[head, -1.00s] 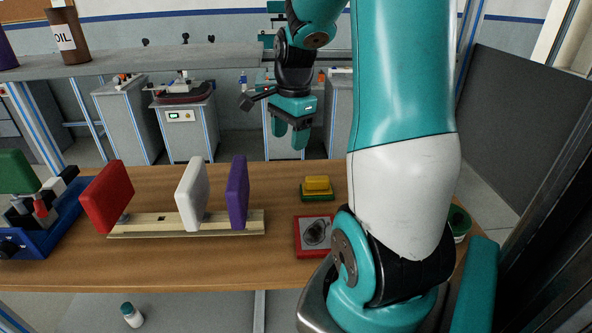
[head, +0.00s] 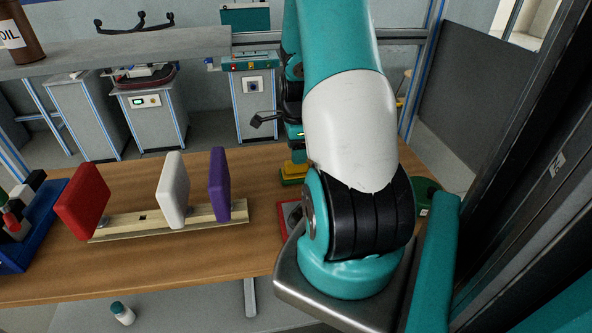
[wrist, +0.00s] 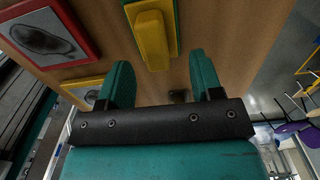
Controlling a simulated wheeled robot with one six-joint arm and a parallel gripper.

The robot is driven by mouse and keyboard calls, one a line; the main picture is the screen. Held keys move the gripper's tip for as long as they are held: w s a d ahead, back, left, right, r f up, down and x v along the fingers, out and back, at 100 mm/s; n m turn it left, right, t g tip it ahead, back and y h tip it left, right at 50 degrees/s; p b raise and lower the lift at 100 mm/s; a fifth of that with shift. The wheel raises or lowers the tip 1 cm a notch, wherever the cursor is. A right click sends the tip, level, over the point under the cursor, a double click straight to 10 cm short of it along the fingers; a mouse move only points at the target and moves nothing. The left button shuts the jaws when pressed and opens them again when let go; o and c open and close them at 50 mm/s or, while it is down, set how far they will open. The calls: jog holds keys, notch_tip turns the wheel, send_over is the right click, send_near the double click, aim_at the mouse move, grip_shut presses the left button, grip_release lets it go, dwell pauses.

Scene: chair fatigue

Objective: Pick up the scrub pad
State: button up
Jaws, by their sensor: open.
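The scrub pad, which I take to be the yellow block on a green base (head: 293,181), lies on the wooden table, partly hidden by my arm in the head view. In the wrist view the scrub pad (wrist: 153,38) shows at the top centre, its yellow raised grip uppermost. My gripper (wrist: 163,78) is open and empty, with its two teal fingers apart. The pad appears beyond the fingertips, apart from them. In the head view the gripper is mostly hidden behind my arm.
A red-framed panel with a dark oval (wrist: 45,38) lies beside the pad. A wooden rack (head: 146,222) holds red, white and purple pads at left. A green round item (head: 426,188) is at right. Bare table (wrist: 225,35) lies right of the pad in the wrist view.

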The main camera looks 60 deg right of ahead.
aim_at(296, 170)
jog(key=f, duration=0.1)
jog(key=f+p, duration=0.1)
jog(key=f, duration=0.2)
jog(key=shift+s+a+f, duration=0.1)
jog(key=shift+a, duration=0.2)
jog(key=shift+f+p, duration=0.3)
jog(key=shift+f, duration=0.25)
jog(key=c, duration=1)
